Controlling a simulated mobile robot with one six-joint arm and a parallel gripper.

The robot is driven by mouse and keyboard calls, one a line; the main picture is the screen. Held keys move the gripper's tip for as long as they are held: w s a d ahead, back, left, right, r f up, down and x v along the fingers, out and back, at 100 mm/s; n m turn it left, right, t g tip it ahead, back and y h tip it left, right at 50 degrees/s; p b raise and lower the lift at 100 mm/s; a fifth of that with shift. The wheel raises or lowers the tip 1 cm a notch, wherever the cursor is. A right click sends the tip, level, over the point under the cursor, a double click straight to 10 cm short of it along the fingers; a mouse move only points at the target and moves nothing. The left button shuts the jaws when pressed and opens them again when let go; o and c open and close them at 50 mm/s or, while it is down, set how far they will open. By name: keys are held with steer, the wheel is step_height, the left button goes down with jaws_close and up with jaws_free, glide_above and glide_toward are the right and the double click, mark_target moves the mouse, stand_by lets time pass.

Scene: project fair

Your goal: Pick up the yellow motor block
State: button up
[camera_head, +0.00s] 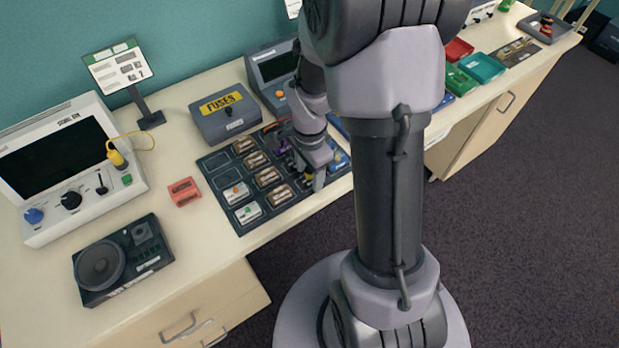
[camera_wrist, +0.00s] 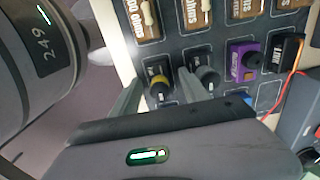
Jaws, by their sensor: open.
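The yellow motor block, a black block with a round yellow part (camera_wrist: 159,87), shows in the wrist view on the dark component board (camera_head: 222,166). My gripper (camera_wrist: 160,76) is open, with its two fingers on either side of this block. I cannot tell whether either finger touches it. A similar black block with a grey round part (camera_wrist: 207,75) sits close to the right finger. In the head view my gripper (camera_head: 316,180) is low over the right part of the board, and my arm hides much there.
A purple block (camera_wrist: 243,62) and a black block with coloured wires (camera_wrist: 286,50) sit further right in the wrist view. In the head view, a fuses box (camera_head: 229,115) and a screen unit (camera_head: 272,72) stand behind the board. A red block (camera_head: 184,191) lies left of it.

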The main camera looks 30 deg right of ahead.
jaws_close()
